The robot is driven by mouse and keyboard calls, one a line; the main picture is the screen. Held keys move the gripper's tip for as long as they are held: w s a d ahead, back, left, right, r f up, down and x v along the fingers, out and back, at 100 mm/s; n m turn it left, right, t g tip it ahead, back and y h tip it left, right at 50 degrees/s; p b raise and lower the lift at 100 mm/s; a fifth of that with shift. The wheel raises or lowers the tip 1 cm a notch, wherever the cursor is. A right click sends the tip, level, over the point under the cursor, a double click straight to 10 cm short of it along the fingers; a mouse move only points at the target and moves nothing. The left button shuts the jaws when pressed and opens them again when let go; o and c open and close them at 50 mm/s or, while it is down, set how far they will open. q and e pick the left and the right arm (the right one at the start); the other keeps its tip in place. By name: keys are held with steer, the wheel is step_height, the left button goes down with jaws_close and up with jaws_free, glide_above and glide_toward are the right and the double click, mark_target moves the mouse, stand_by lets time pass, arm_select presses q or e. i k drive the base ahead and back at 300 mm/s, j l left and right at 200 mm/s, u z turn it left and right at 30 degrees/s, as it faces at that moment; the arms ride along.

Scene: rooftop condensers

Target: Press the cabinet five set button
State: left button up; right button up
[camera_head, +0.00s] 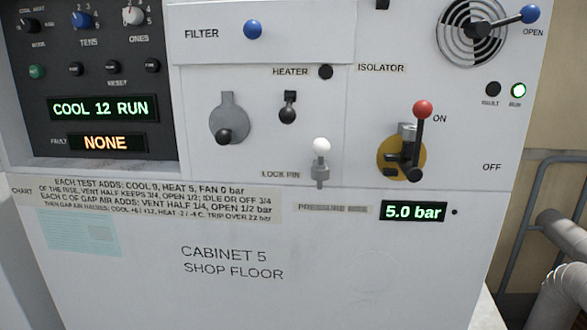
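Cabinet 5 (350,265) fills the head view, its front marked "CABINET 5 SHOP FLOOR". Its black control panel (20,115) is at the upper left. A row of small buttons crosses it: a green button (37,72) at the left and three black ones, including one (112,67) above the word "RESET". I cannot read a "SET" label, so I cannot tell which is the set button. The upper display (103,108) reads "COOL 12 RUN" and the fault display (107,142) reads "NONE". Neither of my grippers is in view.
Above the buttons are a black mode knob (29,25), a blue tens knob (82,19) and a white ones knob (133,15). The red-tipped isolator lever (422,108) points up near "ON". The pressure display (413,211) reads "5.0 bar". Pipes (562,290) and a rail stand at right.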

mark_target(35, 71)
steer(key=k+l+u, duration=0.1)
steer(key=u, duration=0.3)
steer(key=k+u, duration=0.15)
steer(key=u, duration=0.25)
